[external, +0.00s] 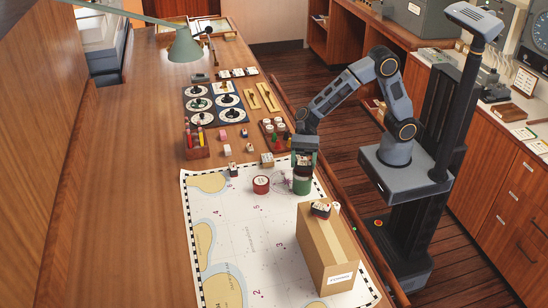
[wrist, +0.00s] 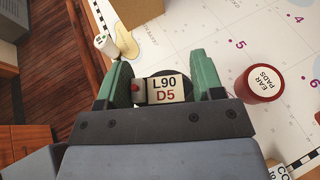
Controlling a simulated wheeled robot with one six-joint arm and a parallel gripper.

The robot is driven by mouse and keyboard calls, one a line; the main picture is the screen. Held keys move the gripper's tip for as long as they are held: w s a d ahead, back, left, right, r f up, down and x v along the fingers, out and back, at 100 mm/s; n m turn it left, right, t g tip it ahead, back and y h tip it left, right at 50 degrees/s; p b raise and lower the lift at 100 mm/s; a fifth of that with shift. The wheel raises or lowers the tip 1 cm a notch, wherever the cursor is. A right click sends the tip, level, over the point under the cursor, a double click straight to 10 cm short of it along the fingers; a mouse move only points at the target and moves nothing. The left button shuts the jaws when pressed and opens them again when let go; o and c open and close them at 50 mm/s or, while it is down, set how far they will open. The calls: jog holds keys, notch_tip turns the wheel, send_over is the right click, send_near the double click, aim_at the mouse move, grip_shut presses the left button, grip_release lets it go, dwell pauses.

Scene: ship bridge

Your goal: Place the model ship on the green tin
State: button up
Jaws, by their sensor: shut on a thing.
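My gripper (external: 304,162) is over the chart, with its green fingers pointing down. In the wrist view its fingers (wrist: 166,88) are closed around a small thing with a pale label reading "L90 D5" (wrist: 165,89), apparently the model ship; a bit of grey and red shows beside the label. Most of its shape is hidden by the fingers. The green tin (external: 302,184) stands upright on the chart directly below my gripper. The held thing is at or just above the tin's top; I cannot tell whether they touch. The tin is not clearly visible in the wrist view.
A red tin (external: 261,185), labelled "EAR PADS" in the wrist view (wrist: 263,83), stands left of the green tin. A cardboard box (external: 326,252) with small items on top stands nearer the camera. Small blocks (external: 267,160) lie behind. The chart's middle (external: 245,235) is clear.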

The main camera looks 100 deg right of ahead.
jog(key=o, duration=0.9)
jog(key=shift+f, duration=0.1)
jog(key=shift+d+r, duration=0.1)
jog(key=shift+r, duration=0.15)
jog(key=v, duration=1.1)
jog(key=shift+s+d+f+n+g+h+b, duration=0.2)
jog(key=shift+s+d+f+n+h, duration=0.35)
jog(key=shift+s+n+h, duration=2.25)
jog(key=shift+s+d+f+n+g+h+b, duration=0.2)
jog(key=shift+s+d+n+h, duration=0.9)
jog(key=shift+s+n, duration=2.95)
jog(key=shift+s+d+f+n+g+h+b, duration=0.15)
jog(key=shift+s+d+f+n+h, duration=0.3)
jog(key=shift+s+n+h, duration=3.05)
jog(key=shift+w+a+n+y, duration=0.1)
jog(key=shift+w+n+y, duration=0.85)
jog(key=shift+w+y, duration=0.2)
